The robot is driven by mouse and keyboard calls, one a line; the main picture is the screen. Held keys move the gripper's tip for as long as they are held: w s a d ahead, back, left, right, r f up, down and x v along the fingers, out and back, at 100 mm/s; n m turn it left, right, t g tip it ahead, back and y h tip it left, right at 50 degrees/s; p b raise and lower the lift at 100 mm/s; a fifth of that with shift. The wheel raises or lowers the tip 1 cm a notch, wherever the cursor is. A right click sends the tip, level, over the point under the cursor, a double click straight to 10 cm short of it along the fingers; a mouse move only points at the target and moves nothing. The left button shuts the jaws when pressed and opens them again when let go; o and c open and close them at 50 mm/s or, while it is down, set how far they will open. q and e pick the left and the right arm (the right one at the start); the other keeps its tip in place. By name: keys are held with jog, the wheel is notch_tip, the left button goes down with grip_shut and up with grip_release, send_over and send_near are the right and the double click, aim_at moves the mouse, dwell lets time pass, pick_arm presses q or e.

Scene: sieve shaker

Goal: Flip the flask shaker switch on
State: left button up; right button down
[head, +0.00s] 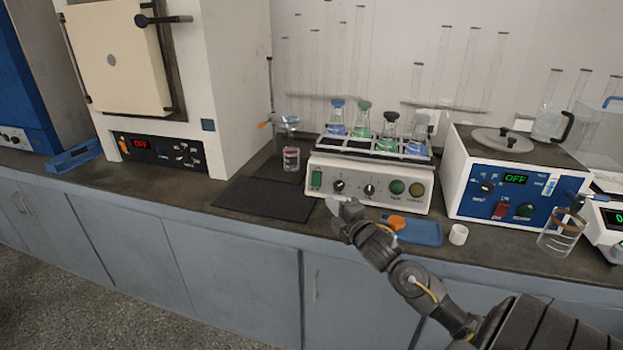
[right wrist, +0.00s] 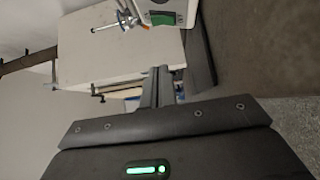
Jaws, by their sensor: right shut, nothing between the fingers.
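The flask shaker (head: 375,172) is a white box on the bench with a rack of several flasks on top. A green switch (head: 317,180) sits at the left end of its front panel. In the right wrist view the green switch (right wrist: 161,18) shows at the top, beyond my fingers, on a white panel. My right gripper (head: 332,205) is shut and empty, in front of and slightly below the switch, apparently apart from it. Its closed fingers also show in the right wrist view (right wrist: 158,78). Whether the switch is on or off cannot be told. My left gripper is not in view.
A blue tray (head: 422,233) with an orange item (head: 396,222) and a white cup (head: 458,234) lie right of my gripper. A dark mat (head: 262,199) lies left. A blue-fronted device (head: 512,196) and a beaker (head: 560,236) stand at the right; a furnace (head: 215,90) at the left.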

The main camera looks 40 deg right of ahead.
jog(key=shift+s+r, duration=0.1)
jog(key=shift+s, duration=0.2)
send_near(313, 175)
jog(key=w+a, duration=0.2)
jog(key=w, duration=0.1)
jog(key=shift+w+a+r+p, duration=0.1)
jog(key=shift+w+r+p, duration=0.05)
jog(key=shift+w+p, duration=0.2)
jog(key=shift+w+d, duration=0.55)
jog(key=shift+d, duration=0.45)
jog(key=shift+w+d, duration=0.45)
jog(key=shift+d, duration=0.15)
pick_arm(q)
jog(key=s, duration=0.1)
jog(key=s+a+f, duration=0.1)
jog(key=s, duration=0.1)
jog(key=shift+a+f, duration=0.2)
